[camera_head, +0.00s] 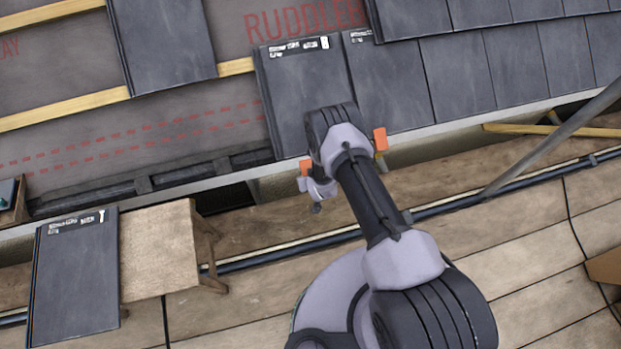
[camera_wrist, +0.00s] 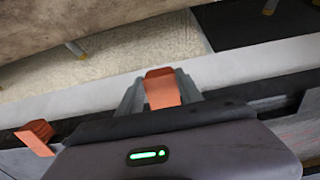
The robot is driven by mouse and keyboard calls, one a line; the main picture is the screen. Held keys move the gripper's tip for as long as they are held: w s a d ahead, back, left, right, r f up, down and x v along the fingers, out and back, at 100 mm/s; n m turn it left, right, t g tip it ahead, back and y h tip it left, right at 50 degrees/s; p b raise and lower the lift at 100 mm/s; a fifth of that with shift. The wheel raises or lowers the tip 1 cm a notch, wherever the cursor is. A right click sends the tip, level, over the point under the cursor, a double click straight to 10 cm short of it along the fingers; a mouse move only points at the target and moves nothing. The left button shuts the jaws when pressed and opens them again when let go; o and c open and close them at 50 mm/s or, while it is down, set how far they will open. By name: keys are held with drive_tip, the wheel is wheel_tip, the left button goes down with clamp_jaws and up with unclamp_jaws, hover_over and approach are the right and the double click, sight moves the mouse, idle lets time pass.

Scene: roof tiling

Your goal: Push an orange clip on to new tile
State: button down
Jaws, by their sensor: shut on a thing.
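My gripper (camera_wrist: 160,90) is shut on an orange clip (camera_wrist: 162,88), held upright between its two grey fingers. In the head view my gripper (camera_head: 318,188) is at the eave by the lower left corner of the new tile (camera_head: 290,90); this clip (camera_head: 305,167) shows at its left. The new tile is dark grey with a white label and is the leftmost of the lower row. A second orange clip (camera_head: 380,138) is at the eave right of my wrist; an orange clip also shows at left in the wrist view (camera_wrist: 36,138). My wrist hides part of the tile's lower edge; whether the held clip touches the tile is unclear.
Laid tiles (camera_head: 400,85) continue to the right. Left of the new tile are bare underlay (camera_head: 190,125) and wooden battens (camera_head: 65,110). A loose tile (camera_head: 75,275) lies on a wooden stand (camera_head: 155,250) at lower left. A diagonal grey pole (camera_head: 550,140) crosses at right.

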sight(307, 166)
drive_tip(key=shift+w+a+r, duration=0.1)
drive_tip(key=shift+w+r, duration=0.1)
drive_tip(key=shift+w, duration=0.15)
drive_tip(key=shift+w+r, duration=0.15)
drive_tip(key=shift+w, duration=0.1)
drive_tip(key=shift+w+a+r+b, duration=0.25)
drive_tip(key=shift+w+r+b, duration=0.15)
drive_tip(key=shift+w, duration=0.3)
drive_tip(key=shift+w+a+r+b, duration=0.25)
drive_tip(key=shift+w+r, duration=0.25)
drive_tip(key=shift+w, duration=0.2)
idle(1.8)
drive_tip(key=c, duration=0.7)
unclamp_jaws()
drive_tip(key=shift+s, duration=0.1)
